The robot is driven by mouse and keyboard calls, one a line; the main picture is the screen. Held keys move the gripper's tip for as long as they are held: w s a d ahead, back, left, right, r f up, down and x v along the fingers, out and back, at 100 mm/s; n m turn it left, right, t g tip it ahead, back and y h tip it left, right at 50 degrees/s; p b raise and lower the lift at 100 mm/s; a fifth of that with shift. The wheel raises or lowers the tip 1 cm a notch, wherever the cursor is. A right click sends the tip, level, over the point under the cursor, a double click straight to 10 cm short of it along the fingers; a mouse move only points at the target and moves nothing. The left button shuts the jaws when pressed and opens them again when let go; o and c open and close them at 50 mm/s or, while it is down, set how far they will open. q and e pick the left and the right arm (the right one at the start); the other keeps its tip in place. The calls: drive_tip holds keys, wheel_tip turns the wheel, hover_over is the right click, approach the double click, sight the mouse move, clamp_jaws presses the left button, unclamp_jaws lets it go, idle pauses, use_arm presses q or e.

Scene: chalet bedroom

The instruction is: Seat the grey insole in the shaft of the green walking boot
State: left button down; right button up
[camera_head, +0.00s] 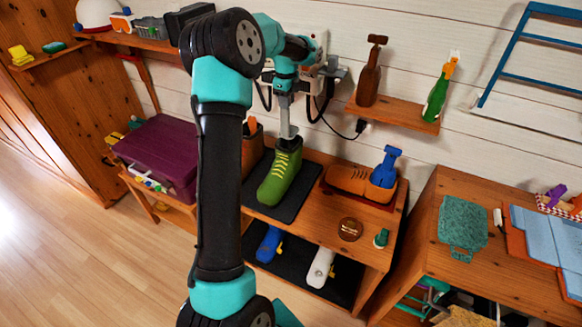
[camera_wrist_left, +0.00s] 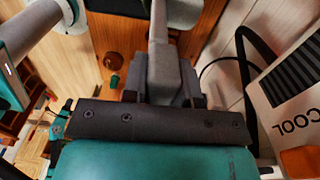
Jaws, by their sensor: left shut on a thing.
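The green walking boot (camera_head: 280,178) with yellow laces stands upright on a dark mat on the bench. My left gripper (camera_head: 285,92) is above it, shut on the grey insole (camera_head: 284,115), which hangs upright below the jaws. The insole's lower end meets the dark opening at the top of the boot; I cannot tell how far inside it is. In the left wrist view, the insole (camera_wrist_left: 164,70) runs away from between the jaws (camera_wrist_left: 162,98). The boot is not clear there. My right gripper is not in view.
A brown shoe with a blue insert (camera_head: 385,168) lies right of the boot on a tray. A round brown tin (camera_head: 350,229) and a green bottle-like item (camera_head: 381,238) stand in front. Cables and a white device are behind my gripper. A purple case (camera_head: 160,153) is left.

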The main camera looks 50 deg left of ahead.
sight(287, 132)
use_arm(q)
drive_tip(key=shift+f, duration=0.2)
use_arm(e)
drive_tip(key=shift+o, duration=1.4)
use_arm(q)
wheel_tip(287, 132, down, 12)
drive_tip(key=shift+f, duration=0.1)
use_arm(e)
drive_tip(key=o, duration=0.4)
use_arm(q)
drive_tip(key=shift+f, duration=0.45)
drive_tip(key=shift+f, duration=2.35)
drive_tip(key=c, duration=0.9)
unclamp_jaws()
